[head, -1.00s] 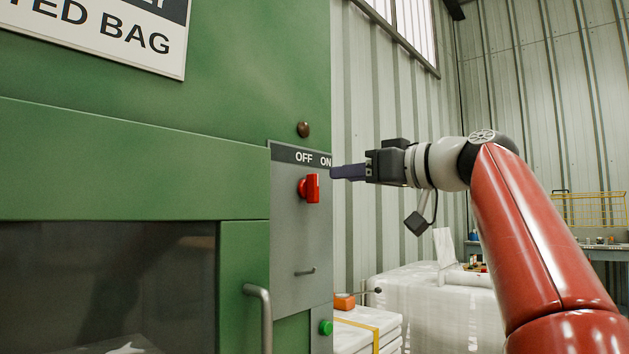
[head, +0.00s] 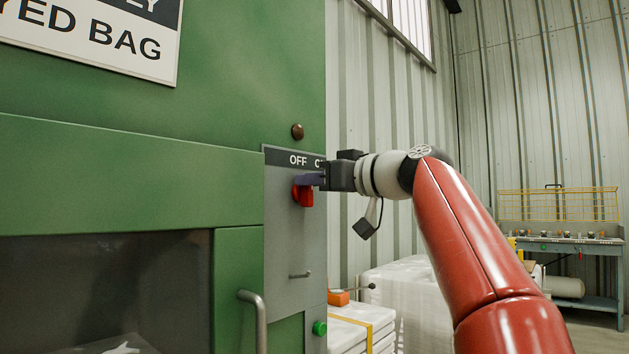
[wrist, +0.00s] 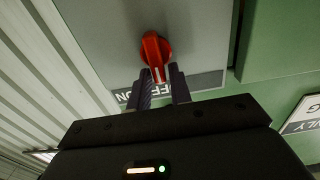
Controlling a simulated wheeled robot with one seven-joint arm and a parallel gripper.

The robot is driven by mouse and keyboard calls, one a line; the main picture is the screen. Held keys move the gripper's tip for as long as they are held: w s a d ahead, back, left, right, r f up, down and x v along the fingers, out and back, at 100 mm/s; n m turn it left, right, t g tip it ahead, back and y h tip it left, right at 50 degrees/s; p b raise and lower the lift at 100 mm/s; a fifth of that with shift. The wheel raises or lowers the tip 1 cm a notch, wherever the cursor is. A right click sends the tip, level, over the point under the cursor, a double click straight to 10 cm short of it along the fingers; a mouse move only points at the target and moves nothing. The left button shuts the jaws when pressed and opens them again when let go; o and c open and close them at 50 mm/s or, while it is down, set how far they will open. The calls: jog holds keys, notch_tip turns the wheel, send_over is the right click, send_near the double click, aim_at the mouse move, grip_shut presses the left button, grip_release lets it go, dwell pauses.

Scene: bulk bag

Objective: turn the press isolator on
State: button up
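The red isolator knob (head: 303,195) is on a grey panel (head: 290,235) on the green press, below a dark strip (head: 290,159) lettered OFF and ON. My gripper (head: 308,180) reaches in from the right in front of the knob and hides its upper part. In the wrist view, the knob (wrist: 154,48) shows upside down, its white-marked end towards the lettered strip. My gripper's fingers (wrist: 160,80) stand apart, one on each side of that end. I cannot tell whether they touch it. The strip's letters are partly hidden behind the fingers.
A brown round button (head: 297,132) is above the strip. A small handle (head: 301,275), a green button (head: 319,328) and a door handle (head: 256,318) are below. White wrapped stacks (head: 400,285) stand right of the press; a workbench (head: 570,245) stands farther back.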

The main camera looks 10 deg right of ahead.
aim_at(321, 194)
grip_shut()
jog(key=shift+w+d+f+m, duration=0.1)
jog(key=shift+m, duration=0.3)
jog(key=shift+w+d+f+m+p, duration=0.3)
jog(key=shift+m+p, duration=0.3)
jog(key=shift+m, duration=2.25)
jog(key=shift+w+d+f+m+p, duration=0.15)
jog(key=shift+f+m+p, duration=0.35)
jog(key=shift+m, duration=2.3)
jog(key=shift+w+d+f+m+p, duration=0.1)
jog(key=shift+d+f+m+p, duration=0.4)
jog(key=shift+m, duration=2.35)
jog(key=shift+a+r, duration=0.15)
jog(key=shift+a, duration=0.1)
